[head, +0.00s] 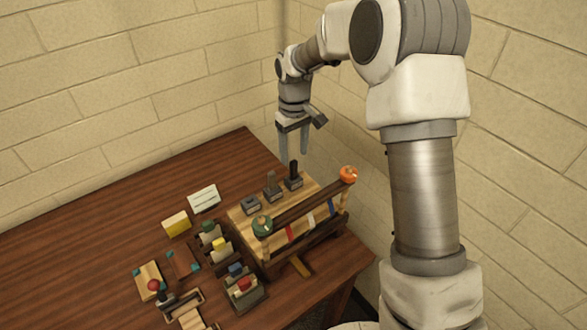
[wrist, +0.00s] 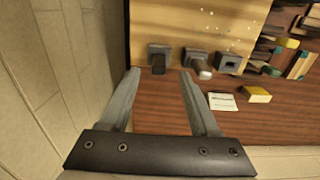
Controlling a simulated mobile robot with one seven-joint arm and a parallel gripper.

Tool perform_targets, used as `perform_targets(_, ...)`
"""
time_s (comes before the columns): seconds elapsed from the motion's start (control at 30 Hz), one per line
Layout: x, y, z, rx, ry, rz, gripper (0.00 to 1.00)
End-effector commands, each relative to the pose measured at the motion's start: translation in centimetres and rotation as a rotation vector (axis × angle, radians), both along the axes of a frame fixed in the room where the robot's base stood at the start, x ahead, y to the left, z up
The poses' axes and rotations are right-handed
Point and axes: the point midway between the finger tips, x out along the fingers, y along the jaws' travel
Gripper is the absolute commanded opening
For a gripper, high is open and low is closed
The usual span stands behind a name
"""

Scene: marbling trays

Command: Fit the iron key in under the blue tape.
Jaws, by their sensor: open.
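A dark upright key (head: 293,174), which looks like the iron one, stands in a grey block at the back of the wooden stand. It also shows in the wrist view (wrist: 158,66). My gripper (head: 295,158) is open and empty above it, with fingertips apart on either side of it in the wrist view (wrist: 160,74). A grey-brown key (head: 272,181) stands in the middle block. The third block (head: 250,204) shows a square opening and no key.
A dark rail with a green knob (head: 262,225) and an orange knob (head: 348,174) runs along the stand's front. Left are a white card (head: 203,198), a yellow block (head: 176,223) and holders with coloured pieces (head: 243,285). The table's back left is clear; walls stand close behind.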

Motion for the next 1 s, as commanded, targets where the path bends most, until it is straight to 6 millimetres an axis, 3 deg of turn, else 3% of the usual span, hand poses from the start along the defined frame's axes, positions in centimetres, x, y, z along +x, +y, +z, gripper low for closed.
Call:
perform_targets(0.27,0.1,0.0,-2.0,-0.001,0.001,0.001,0.62)
perform_targets(0.6,0.4,0.1,-6.2,-0.001,0.001,0.000,0.62)
perform_targets(0.87,0.4,0.1,-6.6,0.000,-0.001,0.000,0.62)
perform_targets(1.0,0.4,0.1,-6.5,0.000,-0.001,0.000,0.39)
